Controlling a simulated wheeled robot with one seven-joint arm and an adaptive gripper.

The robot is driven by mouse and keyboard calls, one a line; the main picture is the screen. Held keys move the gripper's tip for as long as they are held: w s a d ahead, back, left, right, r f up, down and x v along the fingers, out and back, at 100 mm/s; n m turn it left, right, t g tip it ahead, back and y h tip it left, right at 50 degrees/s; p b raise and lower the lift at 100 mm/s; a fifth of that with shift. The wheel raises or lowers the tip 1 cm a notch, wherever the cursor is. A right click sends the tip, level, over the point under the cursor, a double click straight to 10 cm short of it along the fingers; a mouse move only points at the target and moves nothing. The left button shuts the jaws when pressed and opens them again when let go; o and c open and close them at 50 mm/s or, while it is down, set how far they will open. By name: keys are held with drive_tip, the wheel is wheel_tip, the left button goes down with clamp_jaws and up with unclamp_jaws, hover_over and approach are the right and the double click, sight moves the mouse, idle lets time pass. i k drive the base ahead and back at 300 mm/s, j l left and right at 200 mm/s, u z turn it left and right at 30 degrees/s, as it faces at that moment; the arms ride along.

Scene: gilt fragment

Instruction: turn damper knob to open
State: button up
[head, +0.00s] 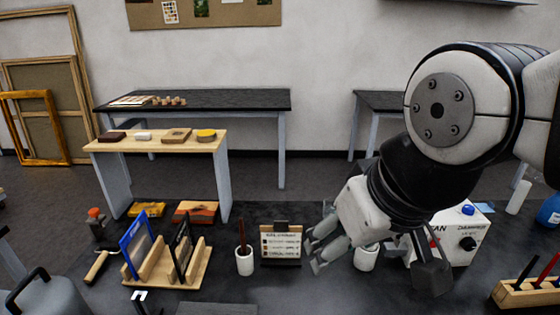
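A white control box (457,257) stands on the dark bench at right, with a blue button on top. Its front carries a black damper knob (468,243) under a "DAMPER" label. The knob's exact setting is too small to read. My gripper (315,250) is left of the box and apart from the knob, pointing left. Its fingers are spread, with nothing visible between them.
A white cup (365,259) stands close beside my gripper. A label card (281,245) and a brush cup (244,263) stand to its left, then a wooden rack (165,276). A wooden tool holder (527,293) and a blue bottle (550,211) are at far right.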

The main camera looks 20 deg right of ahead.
sight(468, 244)
drive_tip(key=z, duration=1.4)
drive_tip(key=k+j+u, duration=0.1)
drive_tip(key=j+u, duration=0.15)
drive_tip(key=j, duration=0.15)
drive_tip(key=j+u, duration=0.2)
drive_tip(key=j, duration=0.2)
drive_tip(key=k, duration=0.05)
